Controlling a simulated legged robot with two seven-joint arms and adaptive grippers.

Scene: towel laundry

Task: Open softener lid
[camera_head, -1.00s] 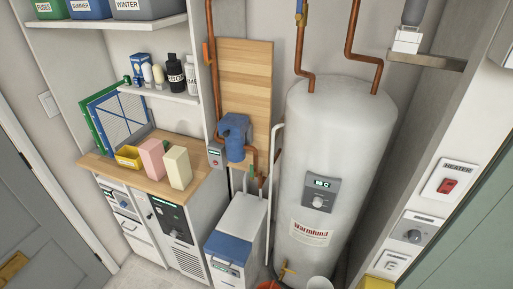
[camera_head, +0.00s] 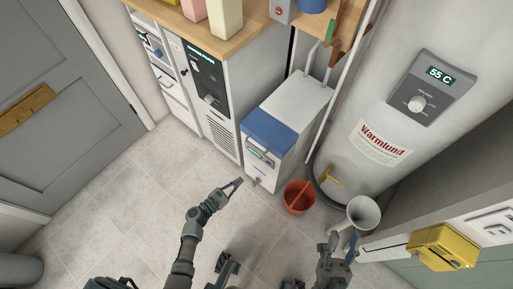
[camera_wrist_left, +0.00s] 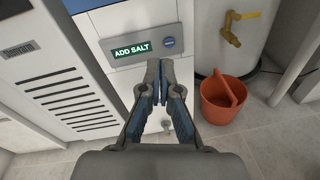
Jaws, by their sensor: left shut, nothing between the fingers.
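The softener (camera_head: 285,115) is a white cabinet with a blue lid (camera_head: 269,133) at its front top. The lid looks shut.
A red bucket (camera_head: 298,198) stands right of the softener, by the heater tank (camera_head: 375,90) and its brass tap (camera_head: 329,176). A white container (camera_head: 362,212) and a yellow box (camera_head: 443,248) are at right. The cabinet (camera_head: 215,85) adjoins on the left.

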